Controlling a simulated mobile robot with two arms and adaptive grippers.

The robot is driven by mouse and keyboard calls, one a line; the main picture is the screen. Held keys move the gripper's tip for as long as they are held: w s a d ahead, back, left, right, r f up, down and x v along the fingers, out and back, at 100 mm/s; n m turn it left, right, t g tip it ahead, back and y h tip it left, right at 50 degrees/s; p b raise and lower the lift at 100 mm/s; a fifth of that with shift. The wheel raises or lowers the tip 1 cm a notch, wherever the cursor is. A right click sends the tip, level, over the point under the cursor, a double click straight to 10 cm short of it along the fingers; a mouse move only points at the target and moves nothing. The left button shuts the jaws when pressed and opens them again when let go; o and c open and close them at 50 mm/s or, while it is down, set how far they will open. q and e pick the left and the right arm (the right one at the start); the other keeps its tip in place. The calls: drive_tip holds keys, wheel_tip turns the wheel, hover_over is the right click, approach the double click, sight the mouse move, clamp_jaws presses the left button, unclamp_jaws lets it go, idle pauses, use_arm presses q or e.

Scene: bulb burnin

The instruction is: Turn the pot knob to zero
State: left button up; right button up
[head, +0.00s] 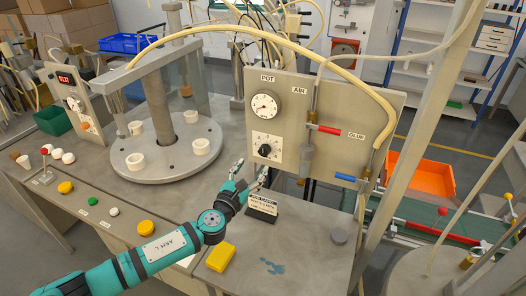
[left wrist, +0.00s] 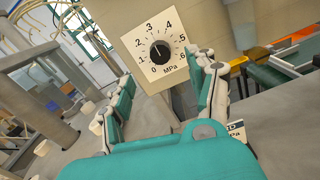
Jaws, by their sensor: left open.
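My right gripper is out of view.
The panel (head: 345,100) also carries a red handle (head: 330,130) and a blue handle (head: 345,177) to the right. A job card stand (head: 262,207) and a yellow block (head: 221,257) are on the bench near my arm. A round turntable (head: 150,160) stands left.

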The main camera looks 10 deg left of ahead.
sight(263, 153)
use_arm(q)
drive_tip(key=w, duration=0.3)
drive_tip(key=w+d, duration=0.1)
drive_tip(key=w, duration=0.5)
drive_tip(key=shift+d+b, duration=0.4)
drive_tip(key=shift+s, duration=0.1)
drive_tip(key=c, duration=1.1)
